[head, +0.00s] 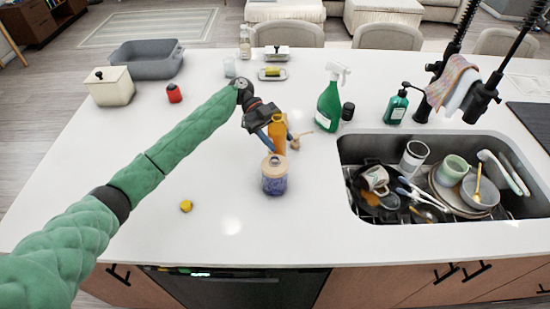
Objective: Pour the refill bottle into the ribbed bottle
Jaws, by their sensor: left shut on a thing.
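My left gripper (268,122) is above the middle of the white counter, shut on an orange bottle (278,132). The bottle looks roughly upright, and the gripper hides part of it. A jar with a wooden lid and blue contents (273,180) stands just in front of it. A green spray bottle (328,108) and a dark green pump bottle (396,105) stand to the right. I cannot make out ribs on any bottle, nor tell by sight which is the refill bottle. My right gripper is not in view.
The sink (352,146) at right holds several dishes. A black faucet (482,100) carries a cloth (452,80). A grey basin (143,65), a white canister (109,88) and a red can (174,93) stand at back left. The counter's front left is mostly clear, besides a small yellow object (186,206).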

